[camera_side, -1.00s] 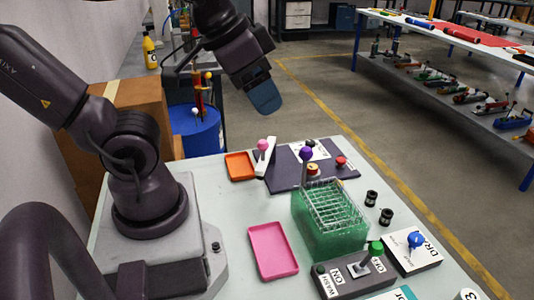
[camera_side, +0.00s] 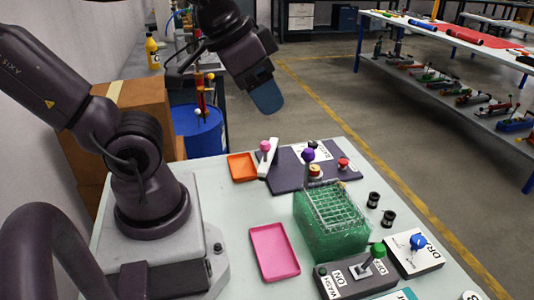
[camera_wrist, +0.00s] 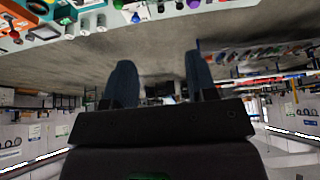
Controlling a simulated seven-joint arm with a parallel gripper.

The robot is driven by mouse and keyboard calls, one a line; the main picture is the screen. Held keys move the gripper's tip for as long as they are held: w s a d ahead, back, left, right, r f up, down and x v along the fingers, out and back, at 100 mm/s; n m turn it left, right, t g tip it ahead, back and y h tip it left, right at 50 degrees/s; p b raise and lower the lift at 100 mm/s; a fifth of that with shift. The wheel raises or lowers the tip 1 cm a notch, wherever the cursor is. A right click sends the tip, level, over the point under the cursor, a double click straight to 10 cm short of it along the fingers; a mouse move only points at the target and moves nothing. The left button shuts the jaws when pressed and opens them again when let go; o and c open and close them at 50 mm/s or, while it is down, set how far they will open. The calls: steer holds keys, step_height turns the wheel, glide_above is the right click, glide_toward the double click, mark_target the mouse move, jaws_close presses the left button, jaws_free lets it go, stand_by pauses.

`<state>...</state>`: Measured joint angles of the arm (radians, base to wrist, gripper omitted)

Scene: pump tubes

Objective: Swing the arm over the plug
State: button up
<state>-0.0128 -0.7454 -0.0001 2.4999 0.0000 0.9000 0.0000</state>
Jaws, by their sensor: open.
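A white swing arm (camera_side: 267,161) with a pink ball knob (camera_side: 265,146) lies along the left end of a dark board (camera_side: 289,174) at the back of the table. A round red and cream piece (camera_side: 315,170), possibly the plug, sits on the board to the right of the arm, below a purple ball knob (camera_side: 308,154). The white arm is not over that piece. My gripper (camera_side: 266,104) is high above and behind the table, apart from everything. In the wrist view its two blue fingers (camera_wrist: 160,80) are spread with nothing between them.
A green rack (camera_side: 331,240) stands on the table. Near it are an orange tray (camera_side: 242,167), a pink tray (camera_side: 274,252), two black cylinders (camera_side: 374,200), a green-knobbed lever box (camera_side: 352,276) and a blue-knobbed box (camera_side: 414,253). The air around my gripper is clear.

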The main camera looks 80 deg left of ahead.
steer(key=w+a+f+n+g, duration=0.4)
steer(key=w+a+f+g, duration=0.25)
steer(key=a, duration=0.45)
steer(key=n+g+h, duration=0.1)
steer(key=g+h, duration=0.1)
steer(key=g, duration=0.1)
glide_toward(266, 154)
steer(key=x, duration=1)
steer(key=shift+a+f, duration=0.1)
steer(key=shift+a, duration=0.2)
jaws_close()
steer(key=shift+w+n, duration=0.1)
steer(key=shift+n, duration=0.2)
